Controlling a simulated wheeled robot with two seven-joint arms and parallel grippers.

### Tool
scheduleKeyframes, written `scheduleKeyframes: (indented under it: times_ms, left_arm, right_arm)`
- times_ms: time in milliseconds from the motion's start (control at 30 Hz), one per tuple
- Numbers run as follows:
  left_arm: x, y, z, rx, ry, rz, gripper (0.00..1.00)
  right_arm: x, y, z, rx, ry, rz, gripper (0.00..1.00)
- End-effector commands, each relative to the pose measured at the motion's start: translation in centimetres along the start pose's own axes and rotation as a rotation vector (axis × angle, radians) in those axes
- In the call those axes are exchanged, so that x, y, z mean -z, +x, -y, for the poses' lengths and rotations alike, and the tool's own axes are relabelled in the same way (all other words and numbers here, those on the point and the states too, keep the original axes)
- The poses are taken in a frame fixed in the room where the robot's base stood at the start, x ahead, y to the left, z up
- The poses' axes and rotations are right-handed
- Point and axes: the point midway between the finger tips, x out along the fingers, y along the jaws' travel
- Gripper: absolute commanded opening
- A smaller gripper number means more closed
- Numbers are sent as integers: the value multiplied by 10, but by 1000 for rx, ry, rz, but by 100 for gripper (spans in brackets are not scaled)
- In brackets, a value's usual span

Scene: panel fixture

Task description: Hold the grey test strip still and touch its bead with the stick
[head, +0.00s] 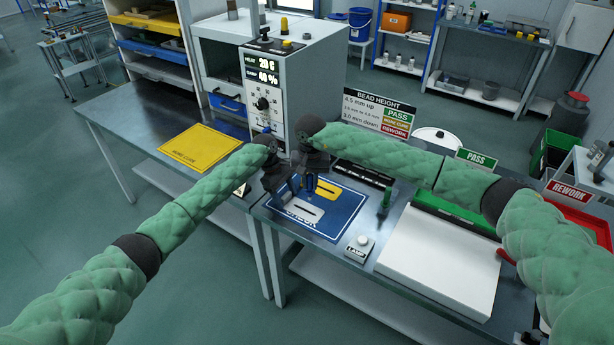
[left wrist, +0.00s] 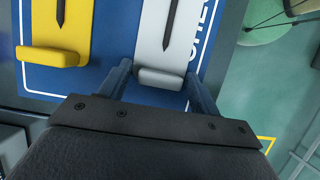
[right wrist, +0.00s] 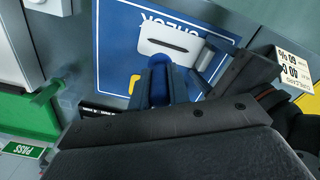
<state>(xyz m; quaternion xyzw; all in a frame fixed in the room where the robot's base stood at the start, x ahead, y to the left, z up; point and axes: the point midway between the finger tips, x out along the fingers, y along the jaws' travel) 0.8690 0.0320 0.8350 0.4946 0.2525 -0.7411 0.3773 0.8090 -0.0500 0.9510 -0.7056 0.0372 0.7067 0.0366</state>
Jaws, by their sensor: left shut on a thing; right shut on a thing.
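The grey test strip (head: 297,210) lies on the blue CHECK mat (head: 336,224), with a dark bead line along it. My left gripper (left wrist: 156,82) is shut on the strip's raised end tab (left wrist: 160,78), one finger on each side. My right gripper (right wrist: 160,75) is shut on a blue stick (right wrist: 158,88), held above the mat; the stick also shows in the head view (head: 311,184). In the right wrist view the bead (right wrist: 167,45) lies beyond the stick. The stick's tip is hidden there, and I see no clear contact with the bead.
A yellow strip (head: 329,190) with its own bead lies beside the grey one. A lamp box (head: 360,247), a green upright piece (head: 385,203) and a white panel (head: 440,262) stand to the right. A BEAD HEIGHT sign (head: 378,114) and a machine (head: 275,90) stand behind.

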Motion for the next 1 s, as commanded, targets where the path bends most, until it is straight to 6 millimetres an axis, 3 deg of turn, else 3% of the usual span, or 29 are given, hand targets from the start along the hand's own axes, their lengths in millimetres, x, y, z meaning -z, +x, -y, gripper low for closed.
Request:
scheduleKeyframes:
  times_ms: [700,1000]
  left_arm:
    - [0,0,0,0,0,0,38]
    - [0,0,0,0,0,0,38]
  right_arm:
    - [0,52,0,1,0,1,0]
    - [0,57,0,0,0,-1,0]
